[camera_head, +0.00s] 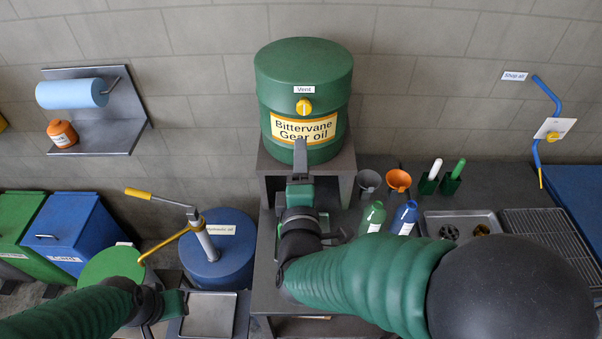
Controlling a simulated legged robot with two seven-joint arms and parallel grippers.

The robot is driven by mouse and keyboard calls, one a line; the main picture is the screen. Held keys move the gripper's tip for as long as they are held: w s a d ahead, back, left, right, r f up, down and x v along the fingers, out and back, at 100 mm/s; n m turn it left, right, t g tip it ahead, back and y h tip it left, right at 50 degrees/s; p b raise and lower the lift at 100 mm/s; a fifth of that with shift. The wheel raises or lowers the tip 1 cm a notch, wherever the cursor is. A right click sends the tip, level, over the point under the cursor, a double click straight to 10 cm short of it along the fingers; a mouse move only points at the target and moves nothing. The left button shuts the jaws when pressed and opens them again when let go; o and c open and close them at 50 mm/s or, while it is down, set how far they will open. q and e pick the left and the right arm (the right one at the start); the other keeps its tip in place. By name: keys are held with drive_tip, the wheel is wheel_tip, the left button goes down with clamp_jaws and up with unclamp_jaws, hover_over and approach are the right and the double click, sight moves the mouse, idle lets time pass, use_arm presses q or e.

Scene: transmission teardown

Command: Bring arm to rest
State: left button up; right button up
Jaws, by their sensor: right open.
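My right arm (360,280) comes in from the lower right and reaches up the middle of the view. My left arm (70,315) comes in low from the left. Its gripper (180,303) is beside a metal tray, below the blue hydraulic oil drum; its fingers are too unclear to read.
The gear oil drum, with a yellow vent knob (304,106), stands on a dark stand (345,162). The blue hydraulic oil drum (228,262) has a hand pump (203,238).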

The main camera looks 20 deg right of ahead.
drive_tip(key=shift+d, duration=0.1)
drive_tip(key=shift+s, duration=0.1)
idle(0.3)
wheel_tip(320, 180, down, 22)
drive_tip(key=s+r+m+g+y+b, duration=0.1)
drive_tip(key=s+m+g+y+b, duration=0.2)
drive_tip(key=m+g+y+b, duration=0.4)
drive_tip(key=s+d+f+m+g+h+b, duration=0.1)
drive_tip(key=s+d+f+m+g, duration=0.2)
drive_tip(key=s, duration=0.3)
drive_tip(key=s+d+f+m+g+h+b, duration=0.1)
drive_tip(key=s+d+f+m+g, duration=0.2)
drive_tip(key=s+f+m+g, duration=0.1)
wheel_tip(320, 180, down, 3)
drive_tip(key=shift+s+r+m+g, duration=0.2)
drive_tip(key=shift+s+m+g, duration=0.25)
drive_tip(key=shift+s, duration=0.5)
